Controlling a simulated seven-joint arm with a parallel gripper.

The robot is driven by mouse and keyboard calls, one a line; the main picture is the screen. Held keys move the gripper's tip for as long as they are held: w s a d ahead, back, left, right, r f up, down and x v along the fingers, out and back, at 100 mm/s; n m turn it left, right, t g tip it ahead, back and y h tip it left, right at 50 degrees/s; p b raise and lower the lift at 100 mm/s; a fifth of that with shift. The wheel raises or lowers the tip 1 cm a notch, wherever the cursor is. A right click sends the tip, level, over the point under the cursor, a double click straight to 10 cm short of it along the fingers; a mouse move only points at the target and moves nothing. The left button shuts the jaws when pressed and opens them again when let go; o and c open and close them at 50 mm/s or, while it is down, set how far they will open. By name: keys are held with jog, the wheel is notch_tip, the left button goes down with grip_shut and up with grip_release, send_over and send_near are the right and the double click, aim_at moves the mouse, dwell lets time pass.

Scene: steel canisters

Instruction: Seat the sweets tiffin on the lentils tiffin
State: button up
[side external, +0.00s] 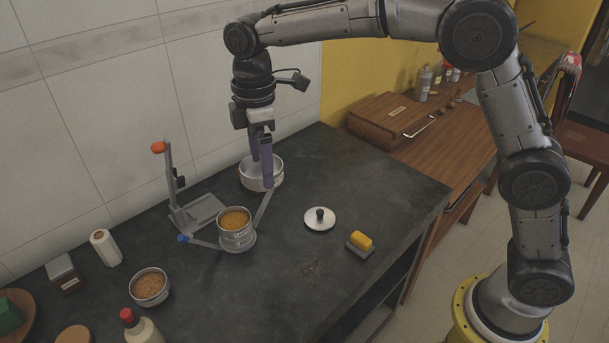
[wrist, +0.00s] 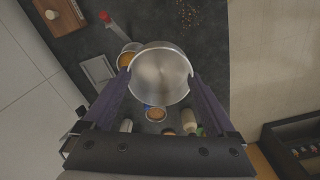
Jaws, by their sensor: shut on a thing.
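My gripper (side external: 262,183) is shut on an empty steel tiffin (side external: 250,176), with a finger at each side of its wall. The tiffin looks upright; I cannot tell if it touches the counter. It fills the middle of the wrist view (wrist: 160,75). A steel tiffin with orange food (side external: 235,228) stands on a round steel base in front of it, to its lower left. Another tiffin with brownish-orange food (side external: 150,288) stands apart at the front left. I cannot read labels to tell which is sweets or lentils.
Arms spread from the base, one with a blue end (side external: 183,238). A metal stand with an orange knob (side external: 158,147) is behind it. A lid (side external: 320,219) and a yellow-topped block (side external: 360,241) lie right. A red-capped bottle (side external: 142,327) stands in front.

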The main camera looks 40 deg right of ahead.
jog(key=w+a+f, duration=0.2)
jog(key=w+f, duration=0.1)
jog(key=w, duration=0.3)
jog(key=shift+w+a+f, duration=0.2)
jog(key=shift+w+f, duration=0.3)
jog(key=shift+f, duration=1.4)
jog(key=shift+w+a+f, duration=0.15)
jog(key=shift+w+f, duration=0.3)
jog(key=shift+f, duration=1.4)
jog(key=shift+w+a+f, duration=0.2)
jog(key=shift+w+f, duration=0.3)
jog(key=shift+f, duration=1.4)
jog(key=shift+f, duration=0.65)
jog(key=o, duration=1)
jog(key=shift+o, duration=0.2)
notch_tip(320, 180, up, 6)
jog(key=shift+d, duration=0.1)
